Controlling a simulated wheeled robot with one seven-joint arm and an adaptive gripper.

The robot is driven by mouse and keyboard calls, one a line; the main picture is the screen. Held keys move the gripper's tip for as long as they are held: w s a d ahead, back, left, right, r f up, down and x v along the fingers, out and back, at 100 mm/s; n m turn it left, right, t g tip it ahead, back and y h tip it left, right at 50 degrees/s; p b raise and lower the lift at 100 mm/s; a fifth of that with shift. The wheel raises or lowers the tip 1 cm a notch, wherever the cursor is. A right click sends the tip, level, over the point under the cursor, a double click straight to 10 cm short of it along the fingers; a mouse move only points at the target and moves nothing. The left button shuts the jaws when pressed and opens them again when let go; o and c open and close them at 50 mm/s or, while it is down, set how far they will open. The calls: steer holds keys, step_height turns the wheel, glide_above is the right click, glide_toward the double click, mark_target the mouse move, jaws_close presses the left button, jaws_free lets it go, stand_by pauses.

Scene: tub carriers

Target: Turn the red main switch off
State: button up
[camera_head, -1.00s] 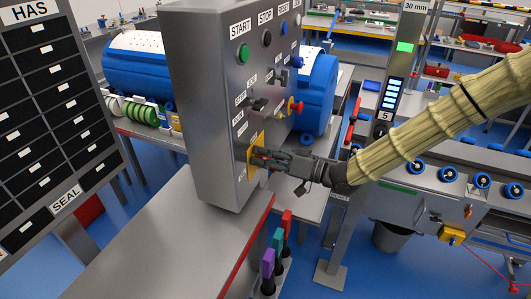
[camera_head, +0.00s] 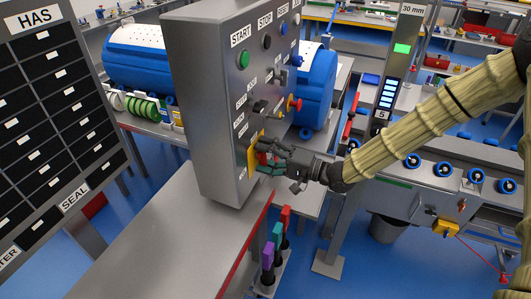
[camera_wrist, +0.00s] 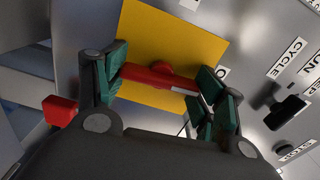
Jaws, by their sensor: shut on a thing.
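The red main switch handle (camera_wrist: 158,76) lies across a yellow plate (camera_wrist: 168,35) in the wrist view, roughly parallel to one pair of its edges. My gripper (camera_wrist: 160,82) is shut on the handle, with green finger pads at both of its ends. In the head view my gripper (camera_head: 264,158) is at the yellow plate (camera_head: 253,152), low on the front of the grey control cabinet (camera_head: 213,110). There the fingers hide most of the handle. The switch's position marks cannot be read.
A green START button (camera_head: 244,59), black knobs (camera_head: 260,107) and a red knob (camera_head: 294,104) sit above on the same panel. Purple, teal and red-handled items (camera_head: 267,256) stand below my gripper. A post (camera_head: 392,85) with a lit display stands to the right.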

steer(key=shift+m, duration=0.5)
steer(key=o, duration=1)
steer(key=v, duration=1.2)
